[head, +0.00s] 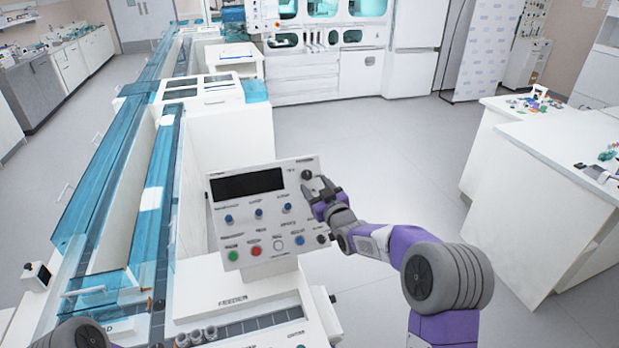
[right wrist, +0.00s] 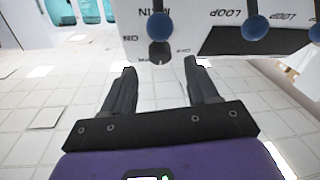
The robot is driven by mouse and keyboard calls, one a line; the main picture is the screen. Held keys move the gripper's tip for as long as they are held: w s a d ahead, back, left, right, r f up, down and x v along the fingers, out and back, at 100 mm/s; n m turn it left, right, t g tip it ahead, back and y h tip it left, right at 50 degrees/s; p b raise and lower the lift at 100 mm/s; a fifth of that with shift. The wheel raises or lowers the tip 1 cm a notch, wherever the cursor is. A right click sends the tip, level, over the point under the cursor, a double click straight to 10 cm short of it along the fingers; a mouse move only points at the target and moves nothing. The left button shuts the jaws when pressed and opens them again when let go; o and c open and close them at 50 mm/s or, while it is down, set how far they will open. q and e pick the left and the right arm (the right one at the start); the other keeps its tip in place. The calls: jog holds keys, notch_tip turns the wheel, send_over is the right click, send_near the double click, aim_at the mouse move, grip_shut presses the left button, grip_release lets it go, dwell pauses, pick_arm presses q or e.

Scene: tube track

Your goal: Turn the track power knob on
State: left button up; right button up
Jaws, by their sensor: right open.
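The control panel (head: 277,238) faces me, with a dark display, a row of blue knobs and a lower row of coloured buttons. The black power knob (head: 307,174) is at its upper right. My right gripper (head: 316,188) is open in front of this corner, close to the knob. In the right wrist view the panel appears upside down, and the dark knob (right wrist: 159,52) lies between and just beyond the fingertips (right wrist: 162,66), with no contact seen. ON and OFF style lettering sits beside it; its setting is too small to tell. My left gripper is out of view.
The feeder base (head: 245,300) stands below the panel, with tube holders in front. A blue-covered track (head: 160,200) runs along the left. White benches (head: 540,165) stand at the right, and the floor (head: 390,150) between is clear.

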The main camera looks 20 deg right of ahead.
aim_at(309, 178)
jog(key=shift+w+a+f, duration=0.1)
jog(key=shift+w+a, duration=0.05)
jog(key=shift+w, duration=0.95)
jog(key=shift+w+a, duration=0.15)
jog(key=shift+w, duration=0.95)
jog(key=c, duration=1)
